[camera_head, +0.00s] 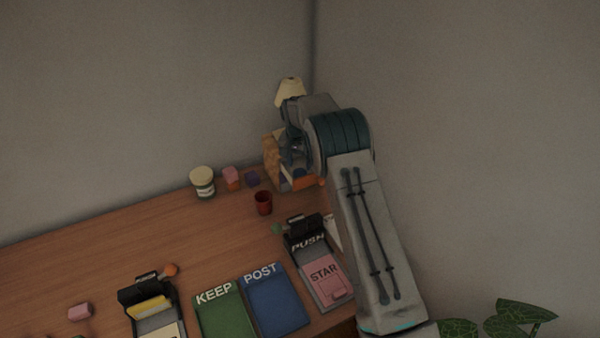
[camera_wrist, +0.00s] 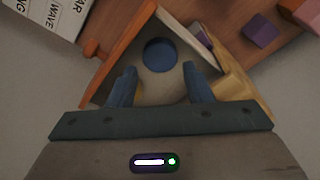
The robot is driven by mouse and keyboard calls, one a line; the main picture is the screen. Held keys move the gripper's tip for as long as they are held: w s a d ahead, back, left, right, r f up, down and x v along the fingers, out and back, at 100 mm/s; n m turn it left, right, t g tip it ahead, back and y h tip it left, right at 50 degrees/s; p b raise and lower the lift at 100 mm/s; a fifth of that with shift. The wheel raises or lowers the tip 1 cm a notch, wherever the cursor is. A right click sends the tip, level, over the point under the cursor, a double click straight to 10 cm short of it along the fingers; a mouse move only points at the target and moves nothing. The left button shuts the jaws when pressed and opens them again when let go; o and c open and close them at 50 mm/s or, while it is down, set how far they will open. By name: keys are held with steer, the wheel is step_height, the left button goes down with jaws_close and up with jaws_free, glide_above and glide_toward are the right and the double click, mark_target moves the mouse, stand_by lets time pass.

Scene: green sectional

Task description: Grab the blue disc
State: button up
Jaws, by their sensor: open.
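The blue disc (camera_wrist: 160,54) shows in the wrist view as a dark blue round shape between an orange panel and a pale panel that meet at a corner. In the head view a small blue patch, perhaps the disc, shows by the orange box (camera_head: 304,182), partly hidden by my arm. My gripper (camera_wrist: 159,71) is open in the wrist view. Its two fingers stand left and right of the disc, with the tips apart and near its lower edge. I see nothing held between them. In the head view my arm hides the fingertips.
Orange (camera_wrist: 122,50) and pale (camera_wrist: 182,32) walls stand close to both fingers. A purple block (camera_wrist: 260,34) lies outside them. The desk's left part (camera_head: 60,260) is mostly clear.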

mark_target(300, 172)
steer(key=shift+w+f+p, duration=0.15)
steer(key=shift+f+p, duration=0.15)
steer(key=shift+f, duration=0.7)
steer(key=shift+w+f+p, duration=0.15)
steer(key=shift+f+p, duration=0.15)
steer(key=shift+f, duration=0.65)
steer(key=shift+c, duration=0.4)
steer(key=c, duration=0.5)
steer(key=shift+c, duration=0.2)
